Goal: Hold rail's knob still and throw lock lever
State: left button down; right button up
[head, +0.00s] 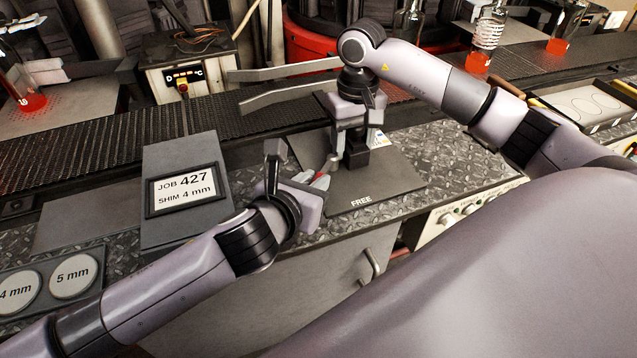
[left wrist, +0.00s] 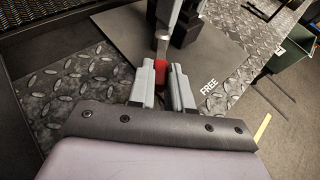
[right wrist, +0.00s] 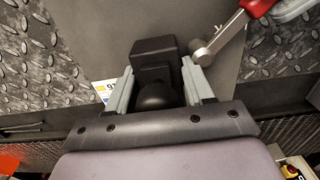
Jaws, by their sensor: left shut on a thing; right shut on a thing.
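The rail's black knob (right wrist: 155,95) is between the fingers of my right gripper (right wrist: 157,85), which is shut on it. The knob sits beside a black block (head: 355,152), which stands on the dark plate marked FREE (head: 385,182). In the head view my right gripper (head: 350,125) comes down from above and hides the knob. The lock lever has a metal arm, a round pivot (right wrist: 203,57) and a red handle (right wrist: 258,7). My left gripper (head: 315,185) is shut on the red handle, which also shows in the left wrist view (left wrist: 162,76).
Two long grey bars (head: 285,70) reach left, close to my right gripper. A sign reading JOB 427, SHIM 4 mm (head: 183,190) stands at the left. Round 4 mm and 5 mm pieces (head: 73,277) lie front left. A dark conveyor (head: 130,130) runs behind.

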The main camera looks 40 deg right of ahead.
pick_arm(q)
jog(key=shift+w+a+m+g+h, duration=0.35)
jog(key=shift+w+m+g+h, duration=0.15)
jog(key=shift+w+m+g, duration=0.4)
jog(key=shift+s, duration=0.15)
jog(key=c, duration=1)
grip_release()
jog(key=shift+c, duration=0.2)
jog(key=shift+r, duration=0.15)
notch_tip(320, 180, up, 10)
jog(key=shift+a, duration=0.1)
